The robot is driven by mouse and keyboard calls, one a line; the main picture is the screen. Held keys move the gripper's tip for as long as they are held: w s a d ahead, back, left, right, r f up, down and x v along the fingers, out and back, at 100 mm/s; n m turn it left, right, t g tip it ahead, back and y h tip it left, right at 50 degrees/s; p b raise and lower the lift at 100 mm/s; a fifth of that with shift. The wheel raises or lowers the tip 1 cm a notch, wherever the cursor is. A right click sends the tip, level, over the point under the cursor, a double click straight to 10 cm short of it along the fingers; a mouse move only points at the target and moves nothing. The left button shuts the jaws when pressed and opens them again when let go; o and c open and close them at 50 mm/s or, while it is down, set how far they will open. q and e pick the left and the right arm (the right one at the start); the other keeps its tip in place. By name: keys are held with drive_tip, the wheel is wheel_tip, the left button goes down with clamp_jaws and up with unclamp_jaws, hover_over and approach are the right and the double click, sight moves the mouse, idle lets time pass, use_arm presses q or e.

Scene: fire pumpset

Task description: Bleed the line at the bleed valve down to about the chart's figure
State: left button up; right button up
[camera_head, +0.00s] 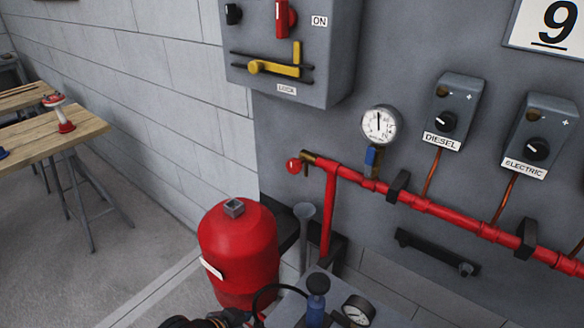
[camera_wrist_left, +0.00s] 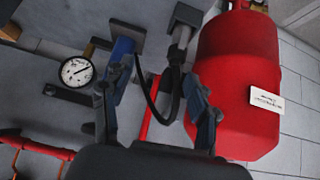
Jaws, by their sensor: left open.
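A red ball knob (camera_head: 293,165) sits at the brass fitting (camera_head: 318,160) on the left end of the red pipe (camera_head: 440,210); this looks like the bleed valve. A round white gauge (camera_head: 379,125) stands above the pipe, its needle pointing nearly straight up; its figures are too small to read. A blue-handled part (camera_head: 373,158) is below it. A chart (camera_head: 552,24) on the wall shows a large 9. My left gripper (camera_wrist_left: 152,82) is open in the left wrist view, its fingers apart above a black hose. My right gripper is not in view.
A red tank (camera_head: 238,255) stands on the floor, also in the wrist view (camera_wrist_left: 240,75). Near it are a blue hand pump (camera_head: 317,305) and a small gauge (camera_head: 358,310). A grey switch box (camera_head: 290,50) and DIESEL (camera_head: 456,110) and ELECTRIC (camera_head: 540,135) boxes are on the wall.

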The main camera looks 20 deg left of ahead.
use_arm(q)
drive_tip(key=w+r+t+h, duration=0.35)
drive_tip(key=w+r, duration=0.35)
drive_tip(key=w, duration=0.3)
drive_tip(key=t, duration=0.6)
approach(291, 168)
drive_tip(key=shift+n+g+h, duration=0.25)
drive_tip(key=shift+n+h, duration=0.1)
drive_tip(key=shift+n, duration=0.05)
drive_tip(key=p+x, duration=0.3)
drive_tip(key=x, duration=0.6)
drive_tip(key=shift+w+a+r, duration=0.15)
drive_tip(key=shift+w, duration=0.05)
drive_tip(key=shift+w+d, duration=0.25)
drive_tip(key=shift+w, duration=0.35)
